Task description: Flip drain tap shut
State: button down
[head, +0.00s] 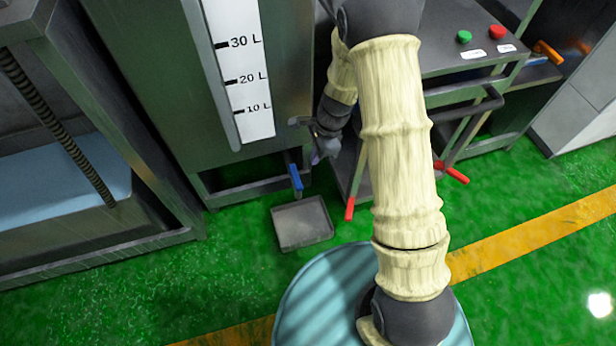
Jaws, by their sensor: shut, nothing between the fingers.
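A blue tap handle (295,177) sticks out low at the front of the grey tank (150,70), above a small square grey tray (302,223) on the floor. The handle looks roughly upright in the head view. My gripper (318,157) is shut and empty, a little above and to the right of the blue handle, and looks apart from it. My forearm hides part of the area to the right, and the fingertips are small and hard to make out.
A white scale (240,70) marks the tank front. Red handles (350,208) (452,172) stick out from the button stand (470,55) at right, with a black rail (470,108). An orange handle (548,52) is farther right. Green floor (130,290) is open in front.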

aim_at(295, 178)
jog(key=b+x, duration=0.6)
jog(key=x, duration=0.4)
jog(key=shift+a+r+p, duration=0.1)
jog(key=shift+p, duration=0.35)
